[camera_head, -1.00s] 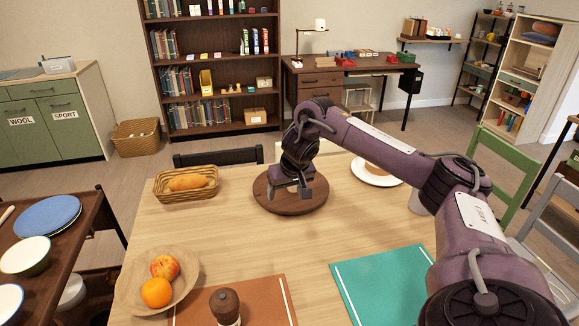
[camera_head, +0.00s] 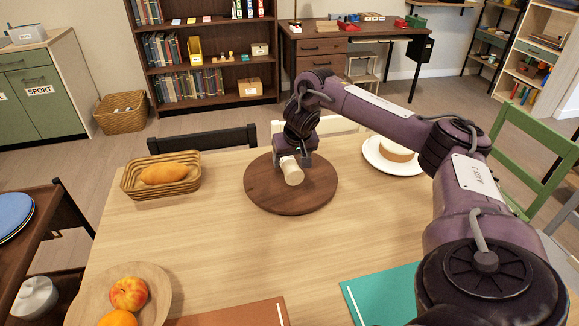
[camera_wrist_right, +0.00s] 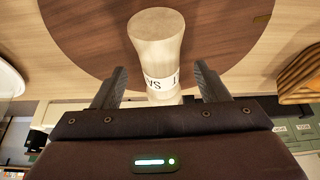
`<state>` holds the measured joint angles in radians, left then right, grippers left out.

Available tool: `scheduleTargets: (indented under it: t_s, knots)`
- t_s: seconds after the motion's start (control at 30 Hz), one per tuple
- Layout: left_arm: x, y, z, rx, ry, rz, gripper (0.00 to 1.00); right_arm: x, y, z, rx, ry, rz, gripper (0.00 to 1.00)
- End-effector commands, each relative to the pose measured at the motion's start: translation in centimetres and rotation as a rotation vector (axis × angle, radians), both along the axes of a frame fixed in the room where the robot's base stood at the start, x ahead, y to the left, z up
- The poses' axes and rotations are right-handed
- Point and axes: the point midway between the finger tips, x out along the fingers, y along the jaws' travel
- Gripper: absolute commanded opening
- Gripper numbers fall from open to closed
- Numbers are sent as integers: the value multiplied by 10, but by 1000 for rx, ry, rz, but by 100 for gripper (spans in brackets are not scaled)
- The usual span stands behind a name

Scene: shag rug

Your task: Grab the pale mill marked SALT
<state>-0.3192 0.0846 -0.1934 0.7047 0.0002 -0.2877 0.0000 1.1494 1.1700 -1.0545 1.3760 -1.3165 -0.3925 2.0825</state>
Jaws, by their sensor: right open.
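The pale mill (camera_head: 292,172) is on the round dark wooden board (camera_head: 262,190) in the head view. One end points toward me; its other end is hidden by my right gripper (camera_head: 292,160). In the right wrist view the mill (camera_wrist_right: 157,42) has a white band with dark letters, partly readable as SALT and upside down. My right gripper (camera_wrist_right: 159,72) is open, with one finger on each side of the mill's banded part. Gaps show between the fingers and the mill. My left gripper is out of view.
A bread basket (camera_head: 160,178) stands left of the board, and a plate with a cake-like round (camera_head: 395,152) stands right. A fruit bowl (camera_head: 150,296) and a teal mat (camera_head: 385,296) are at the front.

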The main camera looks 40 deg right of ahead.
Motion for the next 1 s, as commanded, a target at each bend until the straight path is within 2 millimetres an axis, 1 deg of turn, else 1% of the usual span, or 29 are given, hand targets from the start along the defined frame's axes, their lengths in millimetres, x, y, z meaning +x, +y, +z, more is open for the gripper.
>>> scheduleTargets:
  t_s: [0.03, 0.1, 0.2, 0.43, 0.47, 0.8, 0.87, 1.0]
  knots:
    - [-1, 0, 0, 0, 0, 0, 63, 3, -1, -8, 0, 1, -1, 68]
    - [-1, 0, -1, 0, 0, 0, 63, 6, -2, -17, 0, 1, 0, 68]
    - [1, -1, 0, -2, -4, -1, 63, 9, -4, -24, 0, 0, -1, 68]
    - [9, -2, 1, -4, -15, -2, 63, 10, -5, -26, 0, 0, 0, 68]
    - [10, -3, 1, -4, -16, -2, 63, 10, -5, -26, 0, 0, 0, 66]
    - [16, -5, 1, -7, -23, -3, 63, 10, -5, -26, 0, 0, 0, 22]
    - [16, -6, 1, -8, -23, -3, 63, 10, -5, -26, 0, 0, 0, 15]
    - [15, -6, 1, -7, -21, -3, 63, 10, -5, -25, 0, -1, -1, 14]
